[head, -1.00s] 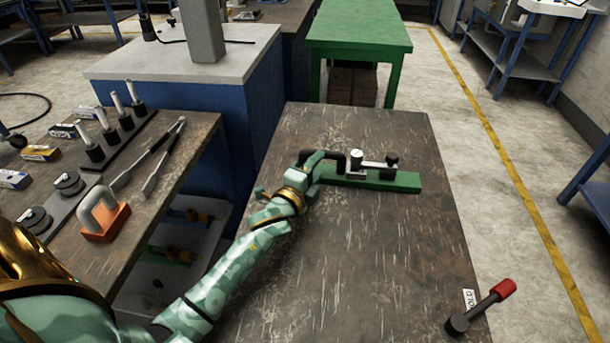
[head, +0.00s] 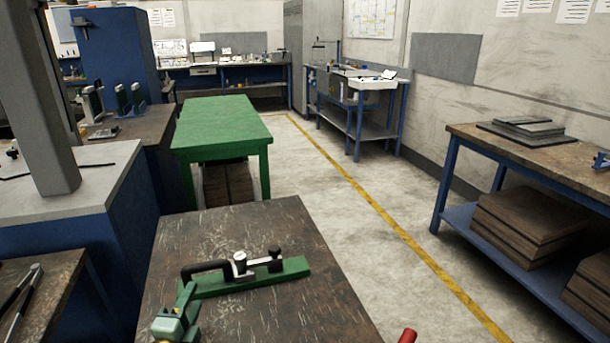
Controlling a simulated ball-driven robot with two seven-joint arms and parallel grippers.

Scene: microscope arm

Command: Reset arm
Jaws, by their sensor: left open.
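The microscope arm (head: 207,267) is a black bent bar on a long green base (head: 250,278), lying on the worn brown table. A silver-and-white post (head: 240,262) and a black knob (head: 275,257) stand toward its right end. My left gripper (head: 184,300), pale green, is at the bottom left, close to the left end of the base and just below the black bar's end. It is open with nothing seen in it. Whether it touches the base I cannot tell. My right gripper is out of view.
A red lever grip (head: 408,336) shows at the bottom edge, right of the table (head: 270,230). A grey-topped blue cabinet (head: 95,180) stands left, a green table (head: 222,125) behind. Open floor with a yellow line (head: 380,212) lies right, before a blue workbench (head: 450,180).

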